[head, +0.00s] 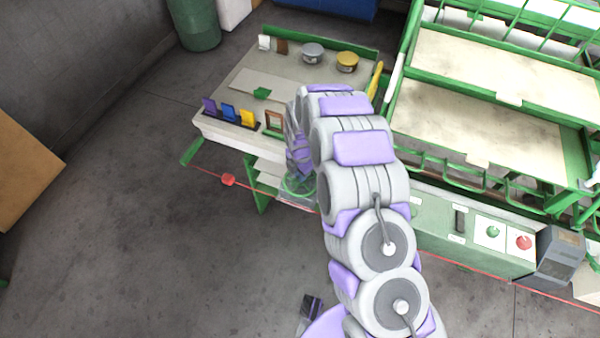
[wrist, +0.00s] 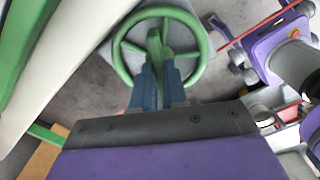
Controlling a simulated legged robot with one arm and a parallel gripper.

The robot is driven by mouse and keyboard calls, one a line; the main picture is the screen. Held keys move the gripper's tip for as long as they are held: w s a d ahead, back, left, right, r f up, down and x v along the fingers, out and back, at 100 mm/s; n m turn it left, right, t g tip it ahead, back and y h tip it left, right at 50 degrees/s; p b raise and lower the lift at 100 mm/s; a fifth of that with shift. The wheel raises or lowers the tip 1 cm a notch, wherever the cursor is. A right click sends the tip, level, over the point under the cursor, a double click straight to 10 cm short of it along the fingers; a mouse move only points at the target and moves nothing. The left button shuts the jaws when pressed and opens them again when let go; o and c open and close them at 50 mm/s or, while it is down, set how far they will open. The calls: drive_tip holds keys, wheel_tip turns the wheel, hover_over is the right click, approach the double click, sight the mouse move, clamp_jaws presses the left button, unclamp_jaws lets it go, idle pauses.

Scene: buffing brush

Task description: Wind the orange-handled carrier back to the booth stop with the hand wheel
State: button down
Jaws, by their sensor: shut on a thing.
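The green hand wheel (wrist: 202,52) fills the upper middle of the wrist view, with a grey plate behind it. My gripper (wrist: 161,62) reaches over its near rim, and its blue-grey fingers are shut on a green upright part near the wheel's middle. Whether that part is a spoke or a handle I cannot tell. In the head view a bit of the wheel (head: 298,186) shows below the end of my arm, beside the bench's front. My arm hides the fingers there. I cannot pick out the orange-handled carrier with certainty in either view.
A bench (head: 222,128) holds colored cards, a small orange-brown frame (head: 274,121) and two tins. A green rack (head: 480,95) and a button panel (head: 490,235) stand right.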

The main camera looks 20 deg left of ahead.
drive_tip(key=shift+w+r, duration=0.1)
drive_tip(key=shift+w, duration=0.15)
drive_tip(key=c, duration=1.2)
unclamp_jaws()
drive_tip(key=shift+s, duration=0.1)
drive_tip(key=shift+o, duration=0.2)
wheel_tip(320, 180, up, 17)
drive_tip(key=p, duration=0.3)
drive_tip(key=shift+r, duration=0.1)
